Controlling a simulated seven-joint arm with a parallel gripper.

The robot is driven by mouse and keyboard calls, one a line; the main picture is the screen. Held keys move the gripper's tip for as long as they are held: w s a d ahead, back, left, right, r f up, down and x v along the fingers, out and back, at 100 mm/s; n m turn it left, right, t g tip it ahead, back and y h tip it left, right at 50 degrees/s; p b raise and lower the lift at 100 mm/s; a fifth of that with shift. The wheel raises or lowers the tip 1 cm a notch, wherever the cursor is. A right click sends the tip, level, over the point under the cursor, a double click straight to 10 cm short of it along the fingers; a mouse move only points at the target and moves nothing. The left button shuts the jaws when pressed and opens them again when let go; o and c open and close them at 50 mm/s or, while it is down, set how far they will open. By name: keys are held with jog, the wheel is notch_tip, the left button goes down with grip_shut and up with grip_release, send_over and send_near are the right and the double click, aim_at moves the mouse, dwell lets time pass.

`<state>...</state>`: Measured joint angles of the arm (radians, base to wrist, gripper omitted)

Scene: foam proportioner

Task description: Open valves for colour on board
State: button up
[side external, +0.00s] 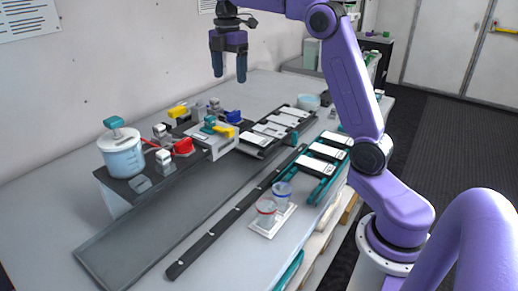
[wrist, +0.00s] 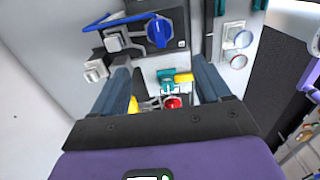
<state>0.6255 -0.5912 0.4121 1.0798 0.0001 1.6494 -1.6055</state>
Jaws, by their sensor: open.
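My gripper (side external: 230,75) is open and empty, pointing down high above the back of the bench. Several valves with coloured handles sit below it on a dark raised base. A red handle (side external: 183,147) is at the front left, a yellow handle (side external: 178,111) behind it, a blue handle (side external: 232,116) at the back right, and a teal and yellow one (side external: 222,129) on a white block. In the wrist view, the blue handle (wrist: 158,30) is ahead, with the teal and yellow one and the red handle (wrist: 172,103) between the fingers. Handle positions as open or shut are unclear.
A lidded container of pale blue liquid (side external: 122,158) stands on the base's left end. Cups with a red rim (side external: 267,207) and a blue rim (side external: 283,190) stand on a white plate at front. White blocks (side external: 269,130) line dark rails. Printed sheets (side external: 25,18) hang on the wall.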

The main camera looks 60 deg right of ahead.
notch_tip(320, 180, up, 5)
jog(key=s+a+f+m, duration=0.1)
jog(key=s+a+f, duration=0.25)
jog(key=a, duration=0.35)
jog(key=s+a+f+m, duration=0.1)
jog(key=s+a+f, duration=0.1)
jog(key=s+a, duration=0.35)
jog(key=s+a+f+m, duration=0.1)
jog(key=s+a+f, duration=0.1)
jog(key=s, duration=0.4)
jog(key=s+a+f, duration=0.3)
jog(key=s+f, duration=0.2)
jog(key=s, duration=0.2)
jog(key=shift+s+a+f+m, duration=0.15)
jog(key=shift+s+a+m, duration=0.05)
jog(key=shift+a+m, duration=0.2)
jog(key=s+d+f, duration=0.2)
jog(key=s+f, duration=0.2)
jog(key=s, duration=0.2)
jog(key=s+d+f+m, duration=0.1)
jog(key=s+f, duration=0.2)
jog(key=s, duration=0.3)
jog(key=shift+s+d+f+m, duration=0.3)
jog(key=shift+s+d+f, duration=0.05)
jog(key=shift+s+d, duration=0.05)
